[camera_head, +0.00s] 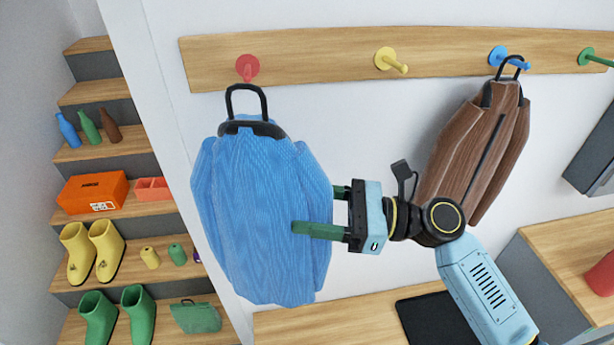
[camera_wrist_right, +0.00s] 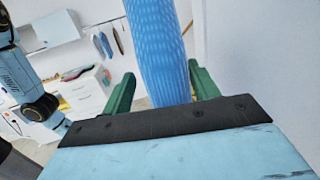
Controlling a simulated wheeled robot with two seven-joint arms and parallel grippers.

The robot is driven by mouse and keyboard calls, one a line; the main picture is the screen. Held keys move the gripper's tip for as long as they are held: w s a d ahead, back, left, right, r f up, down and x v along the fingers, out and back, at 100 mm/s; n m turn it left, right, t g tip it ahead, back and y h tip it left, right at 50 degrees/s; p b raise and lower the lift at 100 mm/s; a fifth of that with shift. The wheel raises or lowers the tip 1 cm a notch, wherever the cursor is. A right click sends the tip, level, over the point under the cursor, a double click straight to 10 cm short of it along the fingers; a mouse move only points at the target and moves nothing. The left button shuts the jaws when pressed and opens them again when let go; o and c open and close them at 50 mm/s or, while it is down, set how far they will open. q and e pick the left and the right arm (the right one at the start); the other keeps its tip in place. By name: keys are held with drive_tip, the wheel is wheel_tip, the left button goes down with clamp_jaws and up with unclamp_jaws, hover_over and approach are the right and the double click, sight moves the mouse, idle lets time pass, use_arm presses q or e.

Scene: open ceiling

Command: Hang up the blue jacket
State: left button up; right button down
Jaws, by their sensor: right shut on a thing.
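The blue jacket (camera_head: 258,205) hangs upright in front of the wall, with its black hanger loop (camera_head: 246,90) at the top. The loop is just below the red peg (camera_head: 247,66) on the wooden rail (camera_head: 310,52); I cannot tell whether they touch. My right gripper (camera_head: 318,210) is shut on the jacket's right side, one green finger in front of it. In the right wrist view, the blue jacket (camera_wrist_right: 158,50) rises between the green fingers. My left gripper is not in view.
A brown jacket (camera_head: 478,145) hangs from the blue peg (camera_head: 500,57). A yellow peg (camera_head: 388,60) is bare, and a green peg (camera_head: 590,57) is at the far right. Shelves with boots (camera_head: 95,250), bottles and an orange box (camera_head: 92,192) stand at left. A wooden bench (camera_head: 330,318) is below.

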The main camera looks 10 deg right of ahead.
drive_tip(key=shift+w+r, duration=0.1)
drive_tip(key=shift+w, duration=0.15)
drive_tip(key=w+f+b, duration=0.1)
drive_tip(key=w+b, duration=0.2)
drive_tip(key=w, duration=0.7)
drive_tip(key=shift+w+f+b, duration=0.25)
drive_tip(key=shift+f+b, duration=0.05)
drive_tip(key=shift+b, duration=0.05)
idle(0.7)
idle(0.7)
